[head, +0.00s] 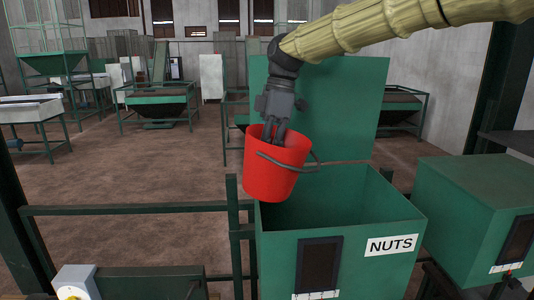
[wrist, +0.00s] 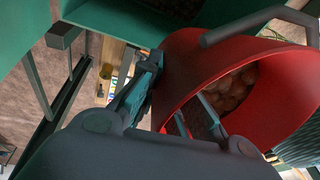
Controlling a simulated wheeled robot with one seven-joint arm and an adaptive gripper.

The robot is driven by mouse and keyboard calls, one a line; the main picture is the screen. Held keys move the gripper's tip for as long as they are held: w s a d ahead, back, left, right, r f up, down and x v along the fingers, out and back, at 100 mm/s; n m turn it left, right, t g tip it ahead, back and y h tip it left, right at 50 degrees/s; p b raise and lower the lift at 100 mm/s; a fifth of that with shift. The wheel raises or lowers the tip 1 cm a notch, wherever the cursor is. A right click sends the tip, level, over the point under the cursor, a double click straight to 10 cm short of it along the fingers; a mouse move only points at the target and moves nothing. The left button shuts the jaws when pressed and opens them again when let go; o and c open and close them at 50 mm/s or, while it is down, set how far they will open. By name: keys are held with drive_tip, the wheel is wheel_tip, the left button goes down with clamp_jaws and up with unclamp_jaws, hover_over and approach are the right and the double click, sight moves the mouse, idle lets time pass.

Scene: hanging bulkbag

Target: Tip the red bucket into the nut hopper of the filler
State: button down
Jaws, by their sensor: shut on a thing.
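The red bucket (head: 274,168) hangs from my gripper (head: 275,132) above the left part of the nut hopper (head: 345,212), slightly tilted in the head view. My gripper is shut on the bucket's rim, with one finger outside and one inside the wall. In the wrist view the red bucket (wrist: 290,85) shows round brown nuts (wrist: 232,88) inside it. The hopper is a green open-topped box with a NUTS label (head: 391,244) and a raised green panel (head: 350,100) behind it. The hopper's floor is dark and hard to see.
A second green box (head: 480,200) with a closed top stands to the right. A green rail (head: 120,209) and post (head: 233,230) stand left of the hopper. Green-framed tables (head: 160,100) stand farther back. Brown floor lies open to the left.

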sight(272, 137)
drive_tip(key=shift+d+r+y, duration=0.3)
drive_tip(key=shift+r+y, duration=0.2)
drive_tip(key=shift+d+r+y, duration=0.15)
drive_tip(key=shift+r+y, duration=0.9)
drive_tip(key=shift+y, duration=0.35)
drive_tip(key=shift+s+d+r+g+y, duration=0.1)
drive_tip(key=shift+s+r+g+y, duration=0.2)
drive_tip(key=shift+y, duration=0.4)
drive_tip(key=shift+s+r+g+y, duration=0.1)
drive_tip(key=shift+s+r+y, duration=0.2)
drive_tip(key=shift+s+y, duration=0.3)
drive_tip(key=shift+y, duration=0.9)
drive_tip(key=shift+w+d+n+g+y+b, duration=0.2)
drive_tip(key=shift+w+d+y+b, duration=0.1)
drive_tip(key=shift+y+b, duration=0.25)
drive_tip(key=shift+w+d+n+g+y+b, duration=0.15)
drive_tip(key=shift+w+g+y+b, duration=0.15)
drive_tip(key=shift+y, duration=0.35)
drive_tip(key=shift+a+b, duration=0.15)
drive_tip(key=shift+b, duration=0.2)
